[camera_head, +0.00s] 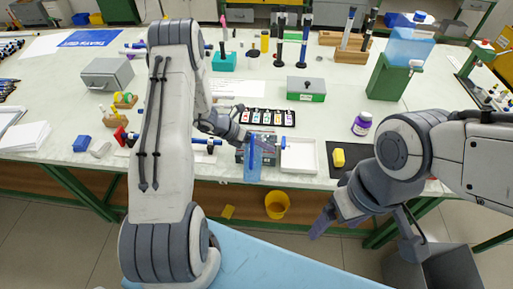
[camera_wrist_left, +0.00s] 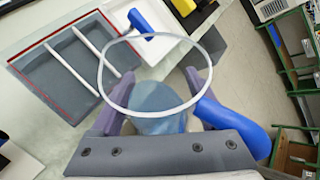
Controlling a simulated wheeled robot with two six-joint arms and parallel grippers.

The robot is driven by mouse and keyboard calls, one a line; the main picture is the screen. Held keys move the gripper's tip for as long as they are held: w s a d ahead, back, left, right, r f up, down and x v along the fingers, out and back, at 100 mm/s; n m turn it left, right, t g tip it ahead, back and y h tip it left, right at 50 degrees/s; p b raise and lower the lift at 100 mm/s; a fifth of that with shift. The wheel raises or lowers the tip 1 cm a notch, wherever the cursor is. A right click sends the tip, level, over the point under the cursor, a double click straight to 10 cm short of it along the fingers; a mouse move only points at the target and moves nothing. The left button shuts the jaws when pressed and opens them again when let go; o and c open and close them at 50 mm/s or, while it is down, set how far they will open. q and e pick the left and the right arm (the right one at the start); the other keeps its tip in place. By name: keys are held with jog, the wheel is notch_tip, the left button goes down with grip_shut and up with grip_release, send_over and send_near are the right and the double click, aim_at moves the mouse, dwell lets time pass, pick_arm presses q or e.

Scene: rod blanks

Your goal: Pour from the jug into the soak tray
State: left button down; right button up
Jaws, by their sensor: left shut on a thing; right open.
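The jug (camera_head: 253,172) is translucent pale blue with a blue handle. My left gripper (camera_head: 249,143) is shut on it and holds it near the table's front edge. In the left wrist view the jug's clear round rim and bluish body (camera_wrist_left: 158,122) sit between the two fingers (camera_wrist_left: 150,100), with the handle at right. The grey soak tray (camera_head: 269,140) is just behind the jug and partly hidden by it. In the left wrist view the tray (camera_wrist_left: 45,85) shows a red line and two pale rods across it. My right gripper (camera_head: 366,240) is open and empty in front of the table.
A white tray (camera_head: 301,168) stands right of the soak tray, with a small blue item (camera_head: 283,142) at its left edge. A yellow block (camera_head: 338,158) lies on a dark pad. A purple-labelled bottle (camera_head: 362,124) stands behind. A yellow bucket (camera_head: 277,206) is below the table.

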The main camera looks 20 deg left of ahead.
dwell(0.4)
pick_arm(q)
jog(key=shift+p, duration=0.55)
jog(key=shift+f, duration=0.1)
jog(key=shift+s+f+n+g+p, duration=0.1)
jog(key=shift+f+n+g+p, duration=0.15)
jog(key=shift+g+p, duration=0.2)
dwell(0.5)
